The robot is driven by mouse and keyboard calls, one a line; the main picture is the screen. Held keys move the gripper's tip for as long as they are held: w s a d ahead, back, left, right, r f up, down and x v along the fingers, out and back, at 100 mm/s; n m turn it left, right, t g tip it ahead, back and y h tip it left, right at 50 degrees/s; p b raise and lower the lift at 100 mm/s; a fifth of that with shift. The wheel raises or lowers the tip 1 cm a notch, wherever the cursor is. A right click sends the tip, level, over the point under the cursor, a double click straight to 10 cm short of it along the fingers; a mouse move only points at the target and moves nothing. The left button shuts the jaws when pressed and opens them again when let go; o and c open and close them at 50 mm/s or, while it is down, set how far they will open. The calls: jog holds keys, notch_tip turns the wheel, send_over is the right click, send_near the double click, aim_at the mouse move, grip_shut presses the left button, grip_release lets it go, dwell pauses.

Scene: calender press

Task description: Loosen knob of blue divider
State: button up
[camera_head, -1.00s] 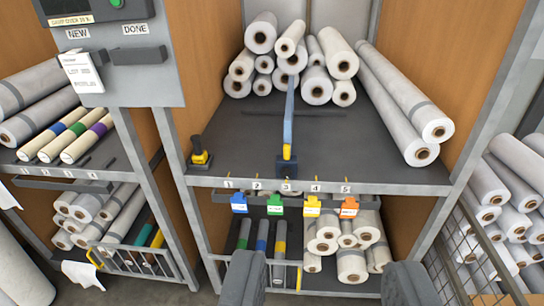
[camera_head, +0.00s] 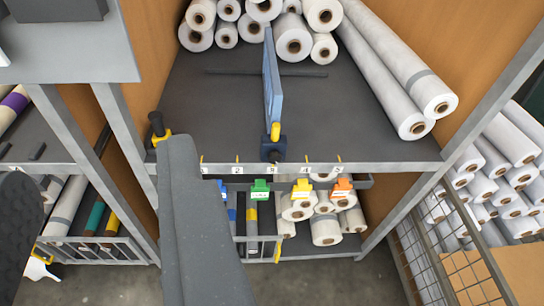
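The blue divider (camera_head: 272,85) stands upright on the dark shelf, near the middle of its front edge, behind position 3. Its dark blue foot block (camera_head: 273,150) sits at the shelf's front edge. A yellow knob (camera_head: 275,131) sits on the front of the divider, just above the block. My gripper (camera_head: 97,165) is open and empty, its two grey fingers wide apart at the left of the picture. The right finger reaches up in front of the shelf's left front corner. It is left of the knob and apart from it. No finger touches the divider.
White rolls (camera_head: 292,45) are stacked at the back, and long rolls (camera_head: 400,85) lie along the right. A black-and-yellow device (camera_head: 158,130) stands at the shelf's left front corner. Coloured tags (camera_head: 260,190) hang below the front edge. A wire cage (camera_head: 440,235) stands right.

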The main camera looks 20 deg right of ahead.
jog(key=o, duration=0.4)
jog(key=shift+w, duration=0.1)
jog(key=n+g+h+b, duration=0.25)
jog(key=n+b, duration=0.45)
jog(key=n, duration=2.5)
send_over(276, 160)
jog(key=s+a, duration=0.3)
jog(key=s, duration=1)
notch_tip(276, 160, down, 40)
jog(key=f, duration=0.1)
jog(key=shift+h, duration=0.25)
jog(key=x, duration=0.6)
jog(key=r+x, duration=0.1)
jog(key=x, duration=0.2)
jog(key=shift+w+d+f, duration=0.1)
jog(key=shift+w, duration=0.15)
jog(key=shift+w+f, duration=0.25)
jog(key=shift+w, duration=0.15)
jog(key=shift+w+d+f+p, duration=0.2)
jog(key=shift+w+p, duration=0.15)
jog(key=shift+w, duration=0.3)
jog(key=shift+x, duration=0.85)
